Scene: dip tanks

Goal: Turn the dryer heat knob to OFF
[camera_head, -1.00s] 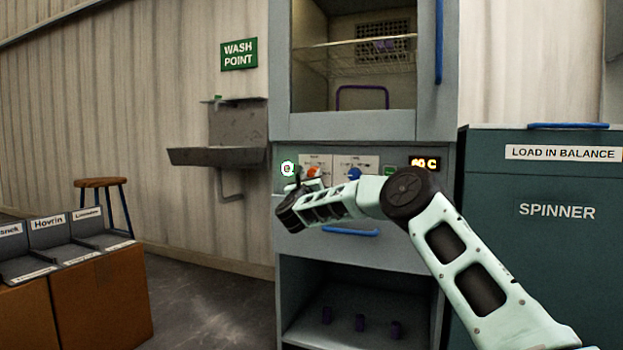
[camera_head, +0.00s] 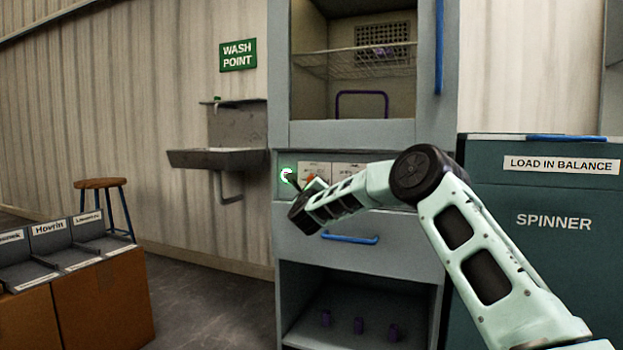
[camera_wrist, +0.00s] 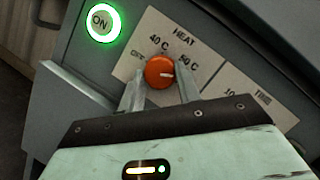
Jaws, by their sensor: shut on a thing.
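The dryer heat knob is an orange round knob (camera_wrist: 160,72) on a white HEAT label in the wrist view. OFF is marked at its left, 40 C at upper left and a higher heat mark at its right. Its pale pointer line points right, away from OFF. My gripper (camera_wrist: 160,88) has one finger on each side of the knob and is shut on it. In the head view my gripper (camera_head: 307,184) is at the dryer panel, and only a bit of the orange knob (camera_head: 310,178) shows.
A green-ringed ON button (camera_wrist: 101,22) is lit left of the knob. A timer label (camera_wrist: 245,100) is at the right. A blue drawer handle (camera_head: 350,239) is below the panel. The spinner (camera_head: 550,220) stands to the right, and a sink (camera_head: 215,157) to the left.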

